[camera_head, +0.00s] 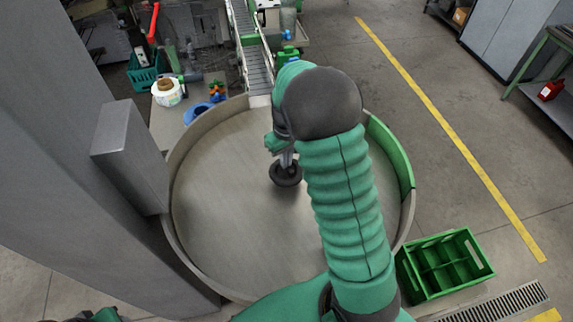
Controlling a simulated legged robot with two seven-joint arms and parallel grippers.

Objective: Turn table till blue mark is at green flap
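The round turntable (225,200) has a bare, greyish metal top inside a raised beige rim. The green flap (391,158) is a curved section at the right side of the rim. A dark round knob (286,175) stands near the middle of the table. My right gripper (286,158) is over the knob, pointing down, at or very near its top; whether its fingers are closed on it I cannot tell. My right arm hides part of the table and rim. I see no blue mark on the visible table top. Only a bit of my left arm shows at the bottom left.
A grey post with a box (130,155) stands close at the left of the table. A conveyor (252,50) meets the far rim. A side table holds a white reel (167,92) and blue items (197,112). A green crate (444,265) lies on the floor at right.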

